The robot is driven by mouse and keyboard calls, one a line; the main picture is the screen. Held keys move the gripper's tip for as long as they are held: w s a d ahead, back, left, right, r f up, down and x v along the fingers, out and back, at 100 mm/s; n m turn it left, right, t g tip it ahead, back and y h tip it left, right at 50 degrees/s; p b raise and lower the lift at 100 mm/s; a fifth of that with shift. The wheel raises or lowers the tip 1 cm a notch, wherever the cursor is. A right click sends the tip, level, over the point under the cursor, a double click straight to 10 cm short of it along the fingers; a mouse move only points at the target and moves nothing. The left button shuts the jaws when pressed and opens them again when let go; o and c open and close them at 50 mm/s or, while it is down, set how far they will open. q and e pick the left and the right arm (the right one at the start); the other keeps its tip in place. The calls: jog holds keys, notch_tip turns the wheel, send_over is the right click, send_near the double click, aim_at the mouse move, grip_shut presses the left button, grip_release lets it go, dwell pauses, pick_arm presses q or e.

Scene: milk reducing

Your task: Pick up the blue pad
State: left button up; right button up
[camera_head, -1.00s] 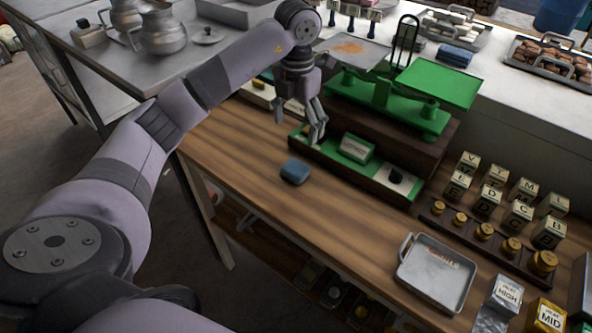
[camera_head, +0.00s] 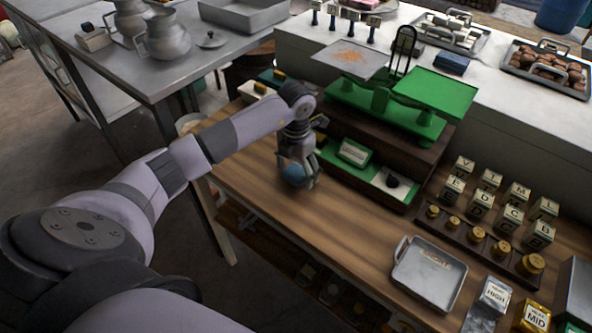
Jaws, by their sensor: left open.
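The blue pad (camera_head: 293,174) lies on the wooden table near its front edge, partly hidden by my left gripper. My left gripper (camera_head: 297,182) points down over it, with its open fingers around or just beside the pad; I cannot tell whether they touch it. Another dark blue pad-like block (camera_head: 451,62) lies on the white counter at the back. My right gripper is not in view.
A metal tray (camera_head: 430,273), brass weights (camera_head: 501,249) and lettered blocks (camera_head: 508,216) are to the right. Bare wood (camera_head: 330,222) lies between.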

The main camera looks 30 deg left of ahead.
pick_arm(q)
jog(key=shift+w+f, duration=0.1)
jog(key=shift+f, duration=0.1)
jog(key=c, duration=1.2)
jog(key=shift+o, duration=0.2)
jog(key=shift+r, duration=0.1)
notch_tip(320, 180, up, 12)
jog(key=f+b, duration=0.1)
jog(key=b, duration=0.2)
notch_tip(320, 180, up, 9)
send_over(296, 170)
jog(key=shift+p, duration=0.4)
